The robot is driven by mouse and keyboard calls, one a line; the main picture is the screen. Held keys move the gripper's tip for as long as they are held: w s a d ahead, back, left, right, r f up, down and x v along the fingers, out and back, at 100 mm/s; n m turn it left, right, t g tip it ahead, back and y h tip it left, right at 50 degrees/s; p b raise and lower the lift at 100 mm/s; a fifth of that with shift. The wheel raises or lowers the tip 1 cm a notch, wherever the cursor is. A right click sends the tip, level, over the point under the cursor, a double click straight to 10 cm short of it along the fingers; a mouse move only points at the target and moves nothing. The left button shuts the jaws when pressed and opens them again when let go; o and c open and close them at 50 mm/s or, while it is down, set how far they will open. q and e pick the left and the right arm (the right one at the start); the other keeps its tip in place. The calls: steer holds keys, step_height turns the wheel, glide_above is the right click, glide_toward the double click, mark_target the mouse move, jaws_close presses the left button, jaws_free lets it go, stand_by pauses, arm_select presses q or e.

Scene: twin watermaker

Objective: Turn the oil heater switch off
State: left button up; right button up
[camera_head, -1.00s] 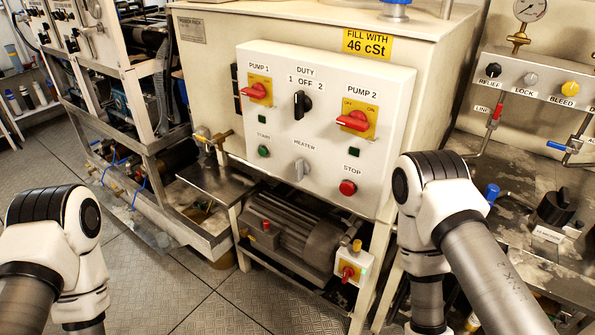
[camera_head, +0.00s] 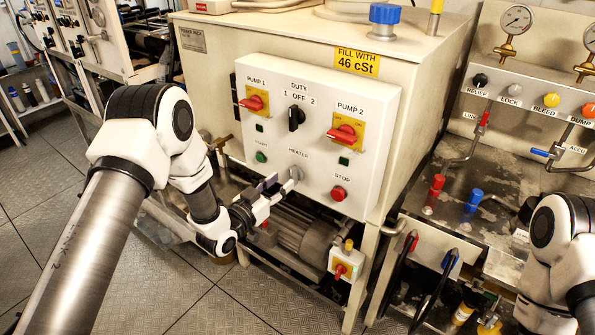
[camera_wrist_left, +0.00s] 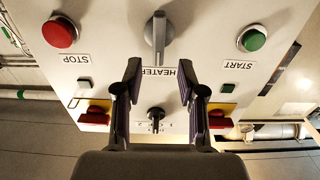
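The oil heater switch is a grey knob labelled HEATER, low in the middle of the white control panel. It shows in the head view (camera_head: 296,173) and, upside down, in the left wrist view (camera_wrist_left: 158,38). My left gripper (camera_head: 278,188) is close to the knob, at its left and slightly below in the head view. In the left wrist view the two fingers (camera_wrist_left: 160,70) are open and empty, and the knob shows beyond their tips, between their lines. I cannot tell whether they touch the panel. My right gripper is out of view.
Round the knob are the green START button (camera_head: 261,157), the red STOP button (camera_head: 339,193), the black duty knob (camera_head: 296,118) and the red pump switches (camera_head: 252,102) (camera_head: 342,134). A motor (camera_head: 300,232) sits below the panel. A steel bench (camera_head: 450,210) stands at the right.

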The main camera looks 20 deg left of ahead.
mark_target(291, 174)
arm_select(q)
steer(key=x, duration=0.5)
steer(key=shift+s+d+p, duration=0.1)
steer(key=shift+d+p, duration=0.05)
steer(key=shift+p, duration=0.25)
jaws_close()
